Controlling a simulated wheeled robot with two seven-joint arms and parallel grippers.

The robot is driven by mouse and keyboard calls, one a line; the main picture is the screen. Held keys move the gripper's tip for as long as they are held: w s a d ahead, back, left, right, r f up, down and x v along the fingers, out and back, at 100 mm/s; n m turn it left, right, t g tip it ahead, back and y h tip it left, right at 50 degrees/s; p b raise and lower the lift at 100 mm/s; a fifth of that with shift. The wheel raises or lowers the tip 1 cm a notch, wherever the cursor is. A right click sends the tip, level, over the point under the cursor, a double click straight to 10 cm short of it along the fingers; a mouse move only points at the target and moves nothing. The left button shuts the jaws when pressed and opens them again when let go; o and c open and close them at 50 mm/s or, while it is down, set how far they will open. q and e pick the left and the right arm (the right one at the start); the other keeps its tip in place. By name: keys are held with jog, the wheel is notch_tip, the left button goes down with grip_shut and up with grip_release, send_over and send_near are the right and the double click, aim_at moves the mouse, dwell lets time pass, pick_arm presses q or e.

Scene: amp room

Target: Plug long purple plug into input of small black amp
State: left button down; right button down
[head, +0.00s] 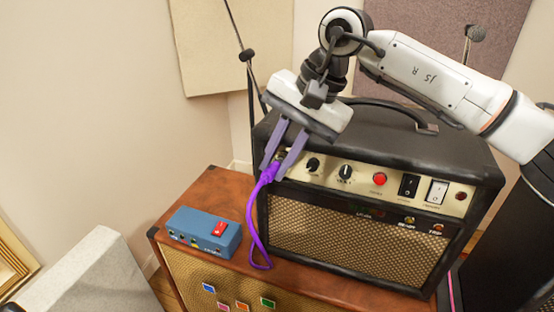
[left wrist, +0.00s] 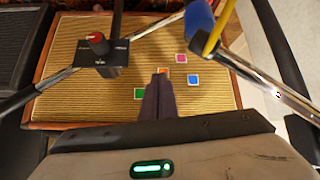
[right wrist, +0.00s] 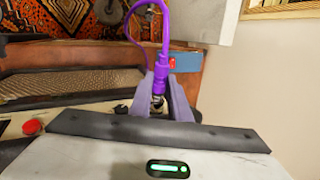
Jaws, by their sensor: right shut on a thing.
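The small black amp (head: 465,175) stands on a brown cabinet, its cream control panel (head: 325,176) facing the front. My right gripper (head: 273,166) is shut on the long purple plug (head: 265,177) at the panel's left end, by the input socket (head: 281,157). In the right wrist view the purple plug (right wrist: 158,78) lies between the fingers (right wrist: 160,88), its metal tip toward the amp. I cannot tell whether the tip is in the socket. My left gripper (left wrist: 158,90) shows only in the left wrist view, with its fingers together and nothing between them.
The purple cable (head: 252,230) hangs down the amp's left front onto the brown cabinet (head: 200,190). A blue pedal (head: 203,232) with a red switch sits left of it. Stand legs (left wrist: 262,80) and a black box with a red knob (left wrist: 97,50) are near my left gripper.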

jog(key=shift+w+d+f, duration=0.1)
jog(key=shift+w+d, duration=0.1)
jog(key=shift+w, duration=0.3)
dwell(1.0)
jog(key=c, duration=1.6)
grip_release()
